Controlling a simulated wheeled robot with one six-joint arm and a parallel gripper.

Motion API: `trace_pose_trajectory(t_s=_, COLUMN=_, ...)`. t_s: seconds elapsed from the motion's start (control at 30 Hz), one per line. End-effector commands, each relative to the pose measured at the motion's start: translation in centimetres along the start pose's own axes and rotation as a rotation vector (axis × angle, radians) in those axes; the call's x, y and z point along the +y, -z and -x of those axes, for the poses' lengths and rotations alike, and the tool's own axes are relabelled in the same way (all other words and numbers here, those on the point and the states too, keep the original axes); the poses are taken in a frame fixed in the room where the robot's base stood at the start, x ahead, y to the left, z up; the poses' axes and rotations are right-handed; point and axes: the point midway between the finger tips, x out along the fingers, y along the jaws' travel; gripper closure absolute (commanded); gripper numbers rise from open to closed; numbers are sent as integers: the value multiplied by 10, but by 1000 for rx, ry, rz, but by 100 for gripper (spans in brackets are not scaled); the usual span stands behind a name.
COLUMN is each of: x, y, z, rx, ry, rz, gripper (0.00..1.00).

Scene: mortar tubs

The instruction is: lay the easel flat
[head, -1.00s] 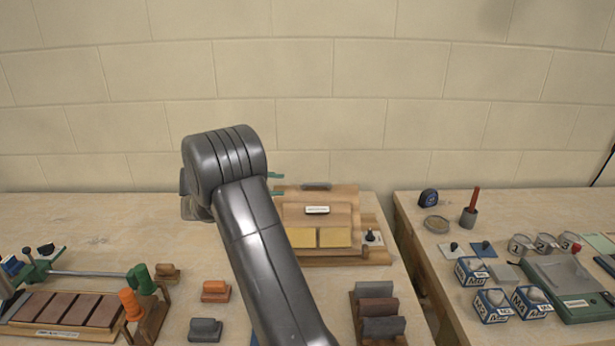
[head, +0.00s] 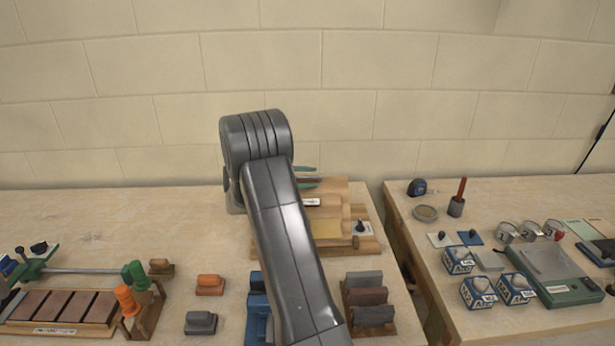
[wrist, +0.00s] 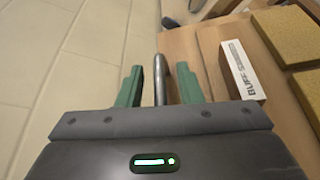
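The easel (head: 336,191) is a wooden board with yellow pads (head: 326,229) and a white label, at the back right of the left table. My arm hides its left part in the head view. The board also shows in the wrist view (wrist: 200,45), with a label strip (wrist: 243,70) and yellow pads (wrist: 285,35). A grey bar-like handle (wrist: 161,80) is at its top edge. My gripper (wrist: 160,88) has green fingers, one on each side of the handle, with gaps visible. In the head view my gripper (head: 307,177) is at the board's top edge.
A rack of grey and brown blocks (head: 369,299) stands in front of the easel. Orange (head: 210,285) and grey (head: 201,322) blocks lie left of my arm. A second table (head: 430,258) with cups and boxes is at right, across a gap. A block wall is behind.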

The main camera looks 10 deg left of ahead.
Motion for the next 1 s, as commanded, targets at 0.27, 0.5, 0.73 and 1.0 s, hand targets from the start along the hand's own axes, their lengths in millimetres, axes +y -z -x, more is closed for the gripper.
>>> trace_pose_trajectory(t_s=0.27, x=0, y=0, z=-2, rx=0, ry=0, rz=0, gripper=67)
trace_pose_trajectory(t_s=0.5, x=0, y=0, z=-1, rx=0, ry=0, rz=0, gripper=100)
trace_pose_trajectory(t_s=0.73, x=0, y=1, z=-2, rx=0, ry=1, rz=3, gripper=100)
trace_pose_trajectory(t_s=1.0, x=0, y=9, z=-5, rx=-1, ry=19, rz=45, gripper=100)
